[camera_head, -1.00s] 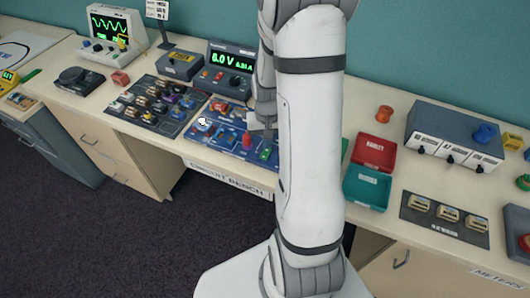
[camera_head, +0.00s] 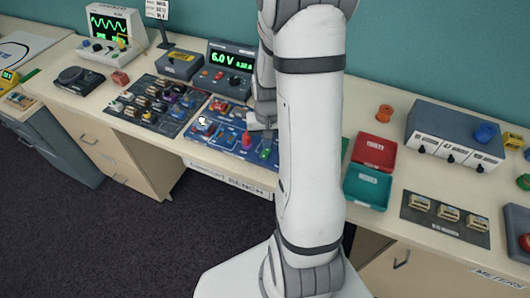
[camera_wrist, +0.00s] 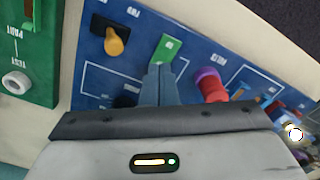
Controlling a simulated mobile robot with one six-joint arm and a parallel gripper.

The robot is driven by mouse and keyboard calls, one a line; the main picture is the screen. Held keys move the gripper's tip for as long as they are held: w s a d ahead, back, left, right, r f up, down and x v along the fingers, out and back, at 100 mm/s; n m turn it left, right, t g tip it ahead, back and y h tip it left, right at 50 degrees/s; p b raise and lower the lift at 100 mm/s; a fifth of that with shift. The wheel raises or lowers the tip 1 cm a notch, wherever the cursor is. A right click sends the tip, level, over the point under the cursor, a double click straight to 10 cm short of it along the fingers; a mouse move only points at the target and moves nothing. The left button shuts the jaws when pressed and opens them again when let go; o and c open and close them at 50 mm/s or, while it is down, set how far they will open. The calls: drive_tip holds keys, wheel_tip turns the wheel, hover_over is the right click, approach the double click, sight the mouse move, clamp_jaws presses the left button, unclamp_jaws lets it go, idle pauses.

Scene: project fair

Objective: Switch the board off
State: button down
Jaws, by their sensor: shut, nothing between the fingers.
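The blue circuit board (camera_head: 228,141) lies on the bench, partly hidden behind my arm; it also shows in the wrist view (camera_wrist: 130,72). A green switch piece (camera_wrist: 167,48) on it lies just beyond my fingertips, and it shows in the head view (camera_head: 265,154). My gripper (camera_wrist: 158,72) is shut and empty, its tips at or very near the green piece; contact cannot be told. In the head view my gripper (camera_head: 262,128) is over the board's right part. A small bulb (camera_wrist: 295,133) on the board glows white, also in the head view (camera_head: 202,121).
A yellow-orange knob (camera_wrist: 115,42) and a red part with a purple top (camera_wrist: 210,85) flank the fingers. The power supply (camera_head: 231,65) reads 6.0 V behind the board. A dark parts tray (camera_head: 155,105) stands left, red (camera_head: 374,151) and teal (camera_head: 366,188) bins right.

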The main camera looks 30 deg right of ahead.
drive_tip(key=shift+f+b, duration=0.6)
drive_tip(key=shift+f, duration=0.15)
idle(0.3)
drive_tip(key=shift+r+p, duration=2.4)
drive_tip(key=shift+r, duration=1.1)
drive_tip(key=shift+r, duration=0.1)
drive_tip(key=s+a+r+n+t+b, duration=0.3)
drive_tip(key=s+a+r+n, duration=0.1)
drive_tip(key=s+a+r, duration=0.8)
wheel_tip(320, 180, up, 4)
drive_tip(key=shift+s+a+f+n, duration=0.2)
drive_tip(key=shift+s+a+n, duration=0.1)
drive_tip(key=shift+s, duration=0.2)
